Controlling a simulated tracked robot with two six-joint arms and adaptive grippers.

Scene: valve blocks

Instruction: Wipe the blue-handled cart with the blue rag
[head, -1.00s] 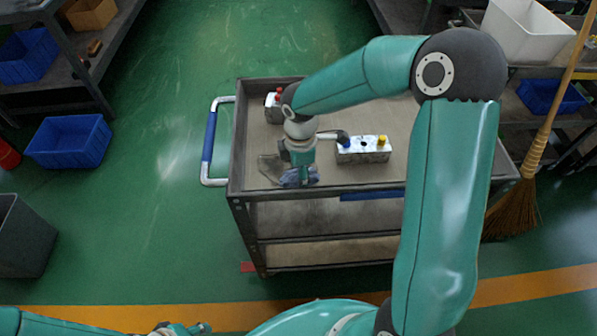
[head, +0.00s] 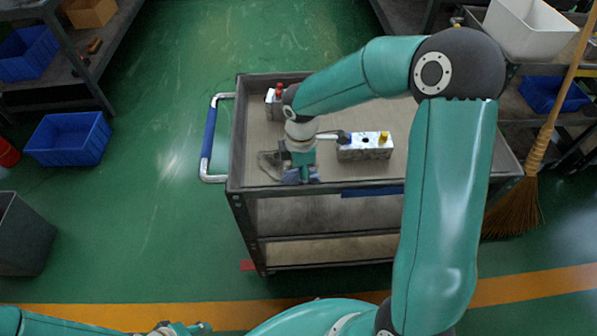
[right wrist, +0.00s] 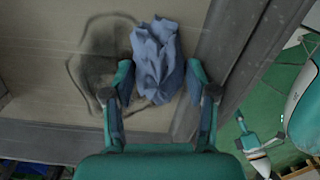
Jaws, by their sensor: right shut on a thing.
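The blue-handled cart (head: 330,215) stands in front of me, its blue and silver handle (head: 209,140) on the left. My right gripper (head: 300,172) points down at the cart top's near left corner and is shut on the blue rag. The crumpled rag (right wrist: 157,62) shows between its fingers in the right wrist view, low over the top; whether it touches cannot be told. A dark stain (right wrist: 95,65) lies left of the rag, partly covered by it. My left gripper (head: 180,328) shows only partly at the bottom edge, its jaws unclear.
A valve block with blue and yellow knobs (head: 364,152) sits on the cart top right of my gripper, and another with a red knob (head: 274,100) behind it. The cart's raised rim borders the rag. A broom (head: 520,200) leans at the right.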

